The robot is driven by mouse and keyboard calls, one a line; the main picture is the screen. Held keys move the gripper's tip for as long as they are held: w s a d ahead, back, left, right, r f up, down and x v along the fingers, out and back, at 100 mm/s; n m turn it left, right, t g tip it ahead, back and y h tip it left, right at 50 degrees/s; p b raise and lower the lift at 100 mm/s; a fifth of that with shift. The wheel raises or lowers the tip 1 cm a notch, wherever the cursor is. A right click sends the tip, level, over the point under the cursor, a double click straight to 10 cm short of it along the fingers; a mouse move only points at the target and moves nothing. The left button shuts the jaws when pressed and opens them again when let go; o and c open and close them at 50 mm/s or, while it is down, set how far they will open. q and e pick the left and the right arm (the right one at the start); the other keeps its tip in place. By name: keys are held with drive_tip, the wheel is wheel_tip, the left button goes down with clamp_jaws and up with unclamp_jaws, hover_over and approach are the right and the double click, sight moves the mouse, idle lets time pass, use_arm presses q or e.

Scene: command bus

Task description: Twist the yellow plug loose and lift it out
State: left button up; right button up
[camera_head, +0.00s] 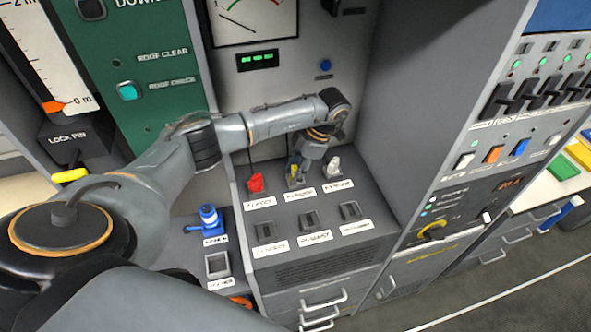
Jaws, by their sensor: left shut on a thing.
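The yellow plug (294,171) sits in the middle of the back row on the sloped grey socket panel, between a red plug (256,183) and a white plug (333,167). My left gripper (298,173) reaches down from above and is shut on the yellow plug. The fingers and wrist hide most of the plug, so I cannot tell how far it is turned or whether it is still seated. My right gripper is not in view.
Empty square sockets (309,220) line the front row. A blue plug (209,216) stands on the lower panel at left. A grey side wall (408,115) rises close to the right of the socket panel, and drawers (323,306) are below.

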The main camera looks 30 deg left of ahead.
use_arm(q)
drive_tip(key=shift+n, duration=0.6)
drive_tip(key=shift+r, duration=0.1)
drive_tip(key=shift+r+p, duration=0.55)
drive_tip(key=shift+r, duration=0.2)
drive_tip(key=shift+r, duration=0.15)
drive_tip(key=shift+r, duration=0.15)
drive_tip(key=shift+r+p, duration=2.1)
drive_tip(key=shift+r, duration=0.75)
